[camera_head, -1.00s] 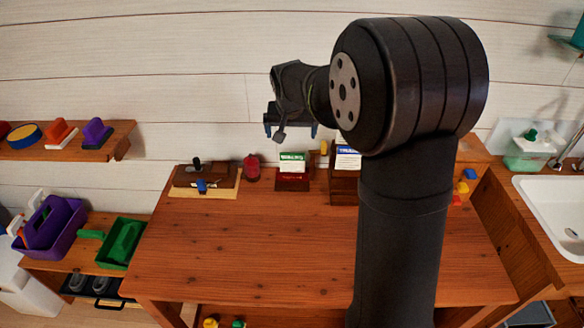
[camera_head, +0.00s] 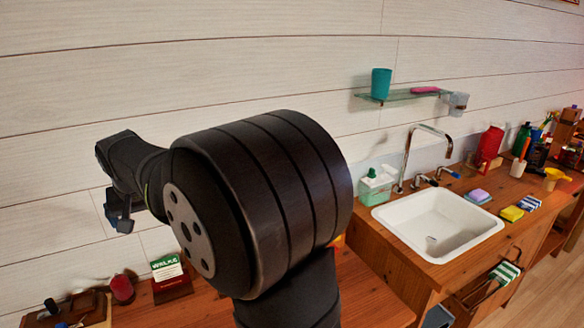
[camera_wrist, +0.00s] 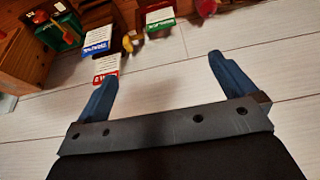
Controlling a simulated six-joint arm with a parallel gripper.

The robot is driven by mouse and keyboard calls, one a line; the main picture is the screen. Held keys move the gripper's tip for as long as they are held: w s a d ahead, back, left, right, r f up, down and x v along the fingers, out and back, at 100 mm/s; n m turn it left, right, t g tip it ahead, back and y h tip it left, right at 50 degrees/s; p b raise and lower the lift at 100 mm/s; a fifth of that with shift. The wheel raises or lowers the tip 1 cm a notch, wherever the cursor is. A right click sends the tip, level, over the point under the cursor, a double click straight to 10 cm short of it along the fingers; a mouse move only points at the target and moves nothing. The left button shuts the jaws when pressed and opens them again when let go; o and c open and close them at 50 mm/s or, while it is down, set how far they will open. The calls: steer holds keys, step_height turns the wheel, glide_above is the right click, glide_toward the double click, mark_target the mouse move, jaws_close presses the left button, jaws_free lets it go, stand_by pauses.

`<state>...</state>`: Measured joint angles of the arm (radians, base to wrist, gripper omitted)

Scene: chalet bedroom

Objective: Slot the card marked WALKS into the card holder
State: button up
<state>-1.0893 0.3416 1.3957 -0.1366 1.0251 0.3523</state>
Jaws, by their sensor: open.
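A white card with a green band that appears to read WALKS (camera_head: 166,267) stands at the back of the wooden table, at lower left in the head view. It rises from a dark red-brown block (camera_head: 174,290), perhaps the card holder; how it is seated cannot be told. In the wrist view a green-banded card (camera_wrist: 160,18) shows at the top, with a blue-banded card (camera_wrist: 96,42) and a red-banded card (camera_wrist: 106,67) left of it. My gripper (camera_wrist: 162,68) is open and empty, with blue fingers apart. It also shows in the head view (camera_head: 118,218), above the table.
A red jar (camera_head: 122,290) stands left of the green-banded card. At right are a white sink (camera_head: 438,225) with a tap, a soap bottle (camera_head: 376,186) and sponges (camera_head: 512,213). The plank wall (camera_head: 60,130) is close behind my gripper. My arm hides much of the table.

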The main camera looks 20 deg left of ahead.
steer(key=c, duration=1.5)
steer(key=n+g+h, duration=0.3)
steer(key=n, duration=1.5)
glide_above(161, 260)
step_height(161, 260, down, 7)
step_height(161, 260, down, 12)
steer(key=shift+r, duration=0.25)
steer(key=shift+w+d+f, duration=0.15)
steer(key=shift+f, duration=1.2)
steer(key=shift+w+d+f, duration=0.1)
steer(key=shift+w+f, duration=0.05)
steer(key=shift+f, duration=1.15)
